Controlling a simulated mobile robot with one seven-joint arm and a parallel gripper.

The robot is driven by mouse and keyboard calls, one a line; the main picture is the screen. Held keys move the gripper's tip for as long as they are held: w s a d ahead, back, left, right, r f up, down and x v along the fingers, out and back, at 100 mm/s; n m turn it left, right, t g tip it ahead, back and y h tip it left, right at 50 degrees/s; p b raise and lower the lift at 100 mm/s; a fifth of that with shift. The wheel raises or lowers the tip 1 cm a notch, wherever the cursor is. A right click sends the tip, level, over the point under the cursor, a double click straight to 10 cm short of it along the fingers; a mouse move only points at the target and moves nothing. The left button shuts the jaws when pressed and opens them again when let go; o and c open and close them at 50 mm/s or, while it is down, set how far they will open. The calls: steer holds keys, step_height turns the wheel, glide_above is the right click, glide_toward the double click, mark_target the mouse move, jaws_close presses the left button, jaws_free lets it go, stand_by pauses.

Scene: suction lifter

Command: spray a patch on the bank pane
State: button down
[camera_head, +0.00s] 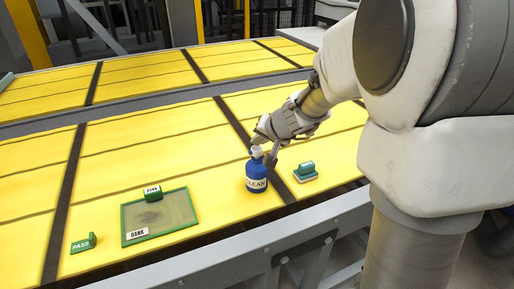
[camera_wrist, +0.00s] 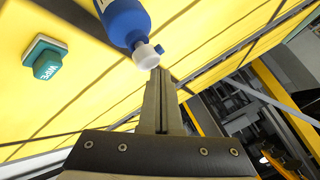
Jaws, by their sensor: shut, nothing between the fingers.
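The bank pane (camera_head: 178,212) lies on the yellow table at the front left. It is a greyish see-through sheet in a green frame, with a BANK label at its front corner and a dark smudge on its middle. A blue bottle (camera_head: 257,176) marked CLEAN, with a white top, stands upright to the right of the pane. My gripper (camera_head: 272,150) is at the bottle's top. In the wrist view its fingers (camera_wrist: 160,74) are shut together, their tips at the white nozzle of the bottle (camera_wrist: 123,18). I cannot tell whether they touch it.
A green-and-white WIPE block (camera_head: 305,172) stands right of the bottle, and it also shows in the wrist view (camera_wrist: 47,58). A green PASS marker (camera_head: 83,243) stands left of the pane. A small green-and-white block (camera_head: 152,191) is at the pane's back edge. The table behind is clear.

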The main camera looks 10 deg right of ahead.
mark_target(257, 151)
steer(key=shift+f+b, duration=0.6)
steer(key=shift+b, duration=0.05)
stand_by(0.4)
steer(key=shift+r, duration=0.15)
steer(key=shift+r+p, duration=0.9)
steer(key=shift+r, duration=0.1)
step_height(257, 151, up, 6)
steer(key=p, duration=0.4)
steer(key=shift+p, duration=0.3)
steer(key=shift+a+r, duration=0.1)
stand_by(2.1)
